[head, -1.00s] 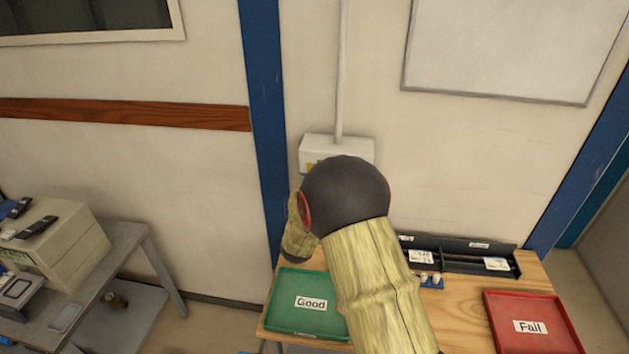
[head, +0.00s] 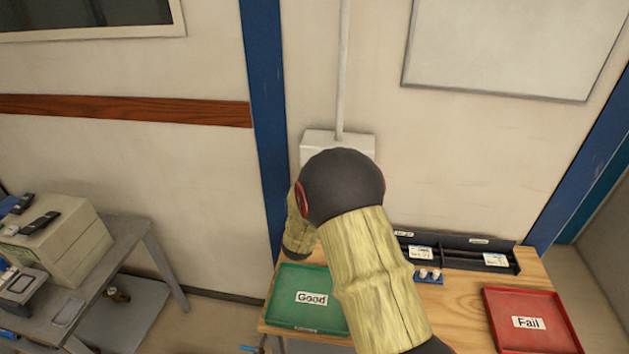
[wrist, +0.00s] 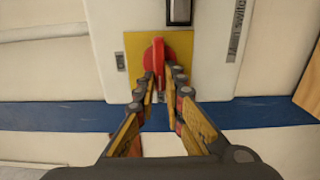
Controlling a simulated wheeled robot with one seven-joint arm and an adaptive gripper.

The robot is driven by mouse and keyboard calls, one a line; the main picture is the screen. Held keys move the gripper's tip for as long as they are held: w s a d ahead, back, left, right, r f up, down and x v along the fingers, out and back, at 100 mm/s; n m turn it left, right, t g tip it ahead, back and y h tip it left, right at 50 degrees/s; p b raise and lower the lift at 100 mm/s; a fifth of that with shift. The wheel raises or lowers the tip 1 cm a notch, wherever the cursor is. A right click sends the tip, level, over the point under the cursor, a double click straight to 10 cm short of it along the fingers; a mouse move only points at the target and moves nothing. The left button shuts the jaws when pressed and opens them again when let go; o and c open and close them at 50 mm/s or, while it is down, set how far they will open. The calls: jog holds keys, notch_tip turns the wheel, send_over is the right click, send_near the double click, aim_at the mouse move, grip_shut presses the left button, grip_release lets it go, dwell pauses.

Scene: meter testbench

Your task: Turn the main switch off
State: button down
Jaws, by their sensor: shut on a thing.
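The main switch (wrist: 158,57) is a red rotary handle on a yellow plate, on the front of a white box (wrist: 112,30) lettered "Main switch". Its grip lies along the picture's vertical in the wrist view. My gripper (wrist: 161,78) has its fingers on both sides of the handle's lower part and is shut on it. In the head view the white box (head: 337,143) is on the wall below a conduit. There my arm hides the red handle and my gripper.
Below is a wooden table (head: 455,300) with a green "Good" tray (head: 290,310), a red "Fail" tray (head: 530,345) and a black rack (head: 450,262). A grey bench (head: 125,245) with devices stands at left. A blue post (head: 262,120) runs beside the box.

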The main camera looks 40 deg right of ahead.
jog(key=c, duration=1.9)
grip_release()
jog(key=v, duration=1.2)
